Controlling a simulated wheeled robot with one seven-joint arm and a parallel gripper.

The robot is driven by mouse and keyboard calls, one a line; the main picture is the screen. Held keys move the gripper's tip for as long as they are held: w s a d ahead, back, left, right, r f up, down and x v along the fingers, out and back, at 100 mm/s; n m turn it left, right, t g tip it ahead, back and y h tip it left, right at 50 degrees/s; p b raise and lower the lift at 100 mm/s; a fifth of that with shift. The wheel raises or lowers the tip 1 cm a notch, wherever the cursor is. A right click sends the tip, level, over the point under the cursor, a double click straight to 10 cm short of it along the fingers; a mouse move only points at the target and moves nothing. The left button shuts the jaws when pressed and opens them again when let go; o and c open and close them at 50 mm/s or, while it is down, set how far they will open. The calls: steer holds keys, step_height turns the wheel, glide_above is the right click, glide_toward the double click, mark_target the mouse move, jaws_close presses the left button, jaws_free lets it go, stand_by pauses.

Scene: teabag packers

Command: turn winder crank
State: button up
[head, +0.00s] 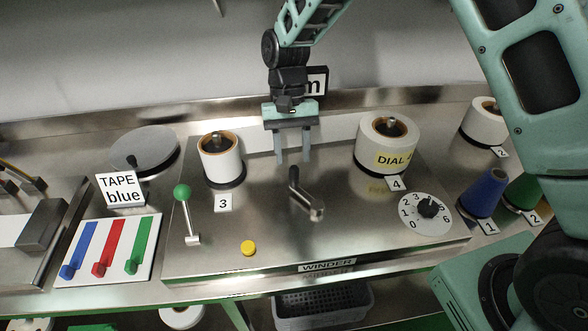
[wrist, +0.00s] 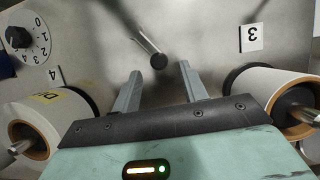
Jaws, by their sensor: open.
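The winder crank (head: 304,197) is a metal arm on the top of the steel winder, near its middle, with one end raised and the other toward the front right. In the wrist view the crank (wrist: 147,46) shows a dark round end between and just beyond the fingertips. My gripper (head: 293,160) is open and empty, pointing down behind the crank. Its two grey fingers also show in the wrist view (wrist: 160,70), apart from each other, with nothing held between them. I cannot tell the exact gap to the crank.
A white roll (head: 222,160) labelled 3 stands left of my gripper and a larger roll (head: 388,145) labelled 4 stands right. A green-knobbed lever (head: 186,215), a yellow button (head: 248,248) and a numbered dial (head: 425,213) sit on the winder. Its front middle is clear.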

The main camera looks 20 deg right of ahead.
mark_target(294, 174)
steer(key=shift+p+x, duration=0.7)
steer(key=shift+x, duration=2.15)
jaws_close()
